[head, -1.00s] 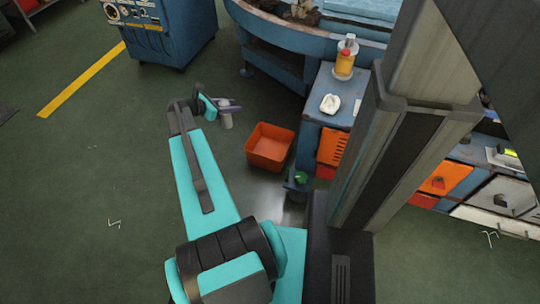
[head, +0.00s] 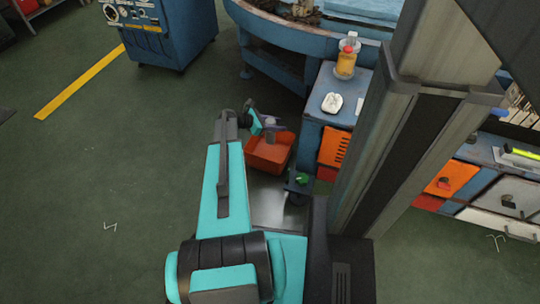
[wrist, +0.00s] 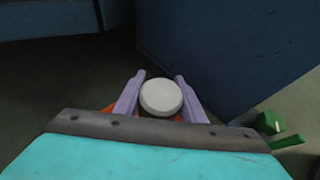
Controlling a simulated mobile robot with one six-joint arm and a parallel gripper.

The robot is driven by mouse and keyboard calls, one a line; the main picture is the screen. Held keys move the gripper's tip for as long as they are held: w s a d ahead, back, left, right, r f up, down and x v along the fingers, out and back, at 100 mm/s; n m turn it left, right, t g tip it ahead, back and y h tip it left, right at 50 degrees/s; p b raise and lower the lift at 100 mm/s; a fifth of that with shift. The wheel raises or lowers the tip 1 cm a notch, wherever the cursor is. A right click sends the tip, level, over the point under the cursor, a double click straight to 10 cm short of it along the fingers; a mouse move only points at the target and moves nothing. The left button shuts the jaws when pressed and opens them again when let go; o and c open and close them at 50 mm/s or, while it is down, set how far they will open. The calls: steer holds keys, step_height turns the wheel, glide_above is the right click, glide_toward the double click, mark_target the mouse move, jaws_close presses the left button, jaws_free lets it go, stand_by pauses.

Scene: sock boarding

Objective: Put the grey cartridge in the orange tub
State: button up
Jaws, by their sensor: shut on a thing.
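The grey cartridge (wrist: 161,97) is between the two purple fingers of my gripper (wrist: 158,92) in the wrist view, its round pale end facing the camera. My gripper is shut on it. In the head view my gripper (head: 272,126) holds the cartridge (head: 270,137) over the orange tub (head: 266,163), overlapping its back part. The tub stands on the floor, open at the top. Its inside is partly hidden by my gripper and the cartridge. In the wrist view only slivers of orange show behind the fingers.
A blue bench (head: 329,88) with a yellow bottle (head: 346,60) and a white object (head: 332,103) stands right of the tub. A green item (head: 302,179) is low beside it. A blue cabinet (head: 165,35) stands at the back. The floor at left is clear.

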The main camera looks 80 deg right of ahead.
steer(key=shift+f+b, duration=1.1)
steer(key=shift+f, duration=1.4)
steer(key=shift+f+b, duration=1.2)
steer(key=shift+f, duration=1.3)
steer(key=shift+f, duration=0.15)
steer(key=o, duration=1)
steer(key=shift+o, duration=0.2)
